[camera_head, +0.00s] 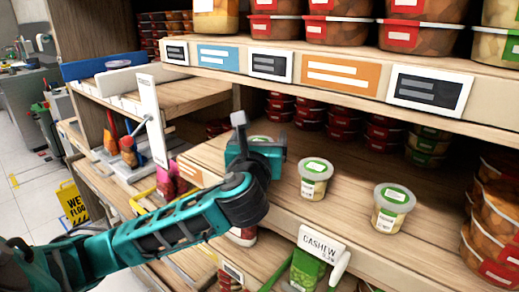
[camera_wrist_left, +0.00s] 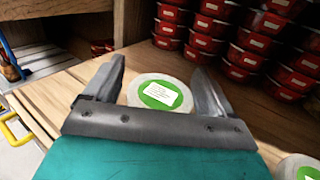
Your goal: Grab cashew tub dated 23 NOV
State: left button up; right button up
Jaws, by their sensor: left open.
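Several small clear tubs with green-and-white lids stand on the middle wooden shelf above the CASHEW sign (camera_head: 321,243). One tub (camera_head: 315,178) is right of my left gripper (camera_head: 256,150), and another tub (camera_head: 393,207) is farther right. A third tub (camera_wrist_left: 160,94) is mostly hidden behind the gripper in the head view. In the left wrist view its lid lies between the two open fingers of my left gripper (camera_wrist_left: 158,68); whether they touch it I cannot tell. The dates on the labels are too small to read. My right gripper is not in view.
Stacked red-labelled tubs (camera_wrist_left: 240,60) fill the shelf's back. Large brown tubs (camera_head: 490,225) stand at the right. The upper shelf edge with price cards (camera_head: 340,75) overhangs. A white upright panel (camera_head: 152,120) stands left of the gripper.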

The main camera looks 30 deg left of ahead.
pick_arm(q)
jog(key=shift+w, duration=0.1)
jog(key=c, duration=1)
jog(key=shift+r, duration=0.15)
